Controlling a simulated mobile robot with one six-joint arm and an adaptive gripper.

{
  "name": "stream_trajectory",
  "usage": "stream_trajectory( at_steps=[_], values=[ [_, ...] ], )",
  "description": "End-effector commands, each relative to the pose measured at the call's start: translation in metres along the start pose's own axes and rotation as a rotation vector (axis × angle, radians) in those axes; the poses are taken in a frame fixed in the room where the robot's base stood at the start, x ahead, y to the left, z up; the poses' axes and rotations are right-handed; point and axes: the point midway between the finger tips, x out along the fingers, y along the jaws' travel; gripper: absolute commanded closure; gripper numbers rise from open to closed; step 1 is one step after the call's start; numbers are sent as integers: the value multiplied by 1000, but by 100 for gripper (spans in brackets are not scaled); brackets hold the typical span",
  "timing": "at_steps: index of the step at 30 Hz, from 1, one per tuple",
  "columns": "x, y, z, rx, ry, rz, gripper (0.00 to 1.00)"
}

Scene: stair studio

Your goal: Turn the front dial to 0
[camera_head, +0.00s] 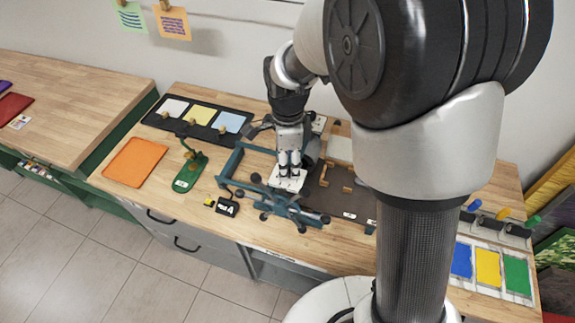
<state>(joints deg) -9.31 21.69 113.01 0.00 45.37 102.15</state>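A blue metal frame device (233,163) stands on the wooden workbench, with several dark round knobs along its front. I cannot tell which of these is the front dial, and no scale or number can be read. My gripper (289,168) points down over the device, just above or at a small white plate (291,183) in it. The fingertips look close together, but the view is too small to tell whether they are open, shut or touching anything. My own arm covers the right part of the bench.
A green stand (185,181) and an orange mat (136,161) lie left of the device. A black tray (160,122) with coloured squares is behind them. Blue, yellow and green panels (488,267) are at the right. A small black box (228,208) sits near the front edge.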

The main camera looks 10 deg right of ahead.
Motion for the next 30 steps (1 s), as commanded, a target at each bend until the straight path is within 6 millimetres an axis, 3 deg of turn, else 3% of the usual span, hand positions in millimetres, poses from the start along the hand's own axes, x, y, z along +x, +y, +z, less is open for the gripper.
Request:
stream_trajectory(
  at_steps=[6,15,30],
  values=[
    [19,0,0,0,0,-1,56],
    [20,0,0,0,0,-1,56],
    [20,0,0,0,0,-1,89]
  ],
)
